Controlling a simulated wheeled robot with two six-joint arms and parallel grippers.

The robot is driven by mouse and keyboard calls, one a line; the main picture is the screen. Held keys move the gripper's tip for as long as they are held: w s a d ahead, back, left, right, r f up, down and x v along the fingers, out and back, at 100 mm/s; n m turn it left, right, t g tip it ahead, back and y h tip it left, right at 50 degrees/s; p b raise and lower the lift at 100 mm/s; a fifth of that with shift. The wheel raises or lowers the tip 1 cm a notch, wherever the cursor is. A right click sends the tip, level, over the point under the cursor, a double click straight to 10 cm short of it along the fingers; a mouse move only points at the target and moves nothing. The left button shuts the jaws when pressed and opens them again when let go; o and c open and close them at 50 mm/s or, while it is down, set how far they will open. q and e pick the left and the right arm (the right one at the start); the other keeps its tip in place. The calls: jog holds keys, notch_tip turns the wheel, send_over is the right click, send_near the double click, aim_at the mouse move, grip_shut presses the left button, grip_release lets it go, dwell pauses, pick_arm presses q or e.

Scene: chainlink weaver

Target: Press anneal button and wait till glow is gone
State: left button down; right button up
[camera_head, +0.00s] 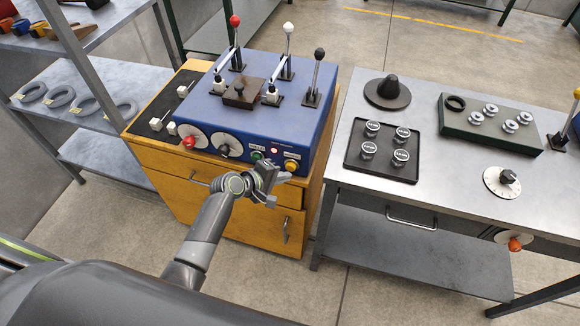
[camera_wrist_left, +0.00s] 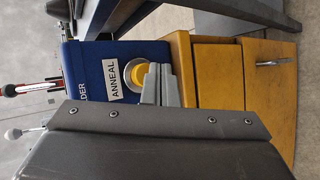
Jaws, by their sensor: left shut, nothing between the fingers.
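The blue machine (camera_head: 318,130) stands on a yellow wooden cabinet (camera_head: 165,155). The yellow anneal button (camera_head: 291,165) is at the right end of its front panel. In the left wrist view the button (camera_wrist_left: 140,76) sits in a silver ring beside a white ANNEAL label (camera_wrist_left: 116,80). My left gripper (camera_head: 283,179) is shut and empty, just in front of and below the button. In the left wrist view its fingertips (camera_wrist_left: 155,84) overlap the button's edge; whether they touch it I cannot tell. A small red light (camera_head: 274,150) is lit on the panel.
A green button (camera_head: 257,156) and two round dials sit left of the red light. Levers with red, white and black knobs rise from the machine top around a dark brown block (camera_head: 243,93). A metal table (camera_head: 440,190) with trays stands right. Shelves with grey rings stand left.

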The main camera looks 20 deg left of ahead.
pick_arm(q)
jog(key=shift+s, duration=0.1)
jog(key=s+p, duration=0.2)
jog(key=s, duration=0.2)
jog(key=shift+s, duration=0.4)
jog(key=shift+a+f, duration=0.1)
dwell(0.7)
jog(key=s+a+f+m+g+y+b, duration=0.1)
jog(key=s+a+f+y, duration=0.15)
jog(key=s+f, duration=0.4)
jog(key=s+a+f+m+g+y+b, duration=0.1)
jog(key=s+a+f+g, duration=0.15)
jog(key=f, duration=0.65)
jog(key=s+a+f+m+g+y+b, duration=0.1)
jog(key=s+a+f+m+y, duration=0.15)
jog(key=s+f, duration=0.45)
jog(key=s+a+f+m+g+b, duration=0.1)
jog(key=s+a+f+m, duration=0.1)
jog(key=s+f, duration=0.3)
jog(key=s+a+f+m+g+y, duration=0.1)
jog(key=s+f, duration=0.4)
jog(key=s, duration=0.7)
jog(key=s+a+f+m+g+b, duration=0.1)
jog(key=s+a+f+m, duration=0.3)
jog(key=s, duration=0.5)
jog(key=shift+s+f+g+y+b, duration=0.2)
jog(key=shift+f+g+y+b, duration=0.15)
jog(key=shift+f, duration=0.2)
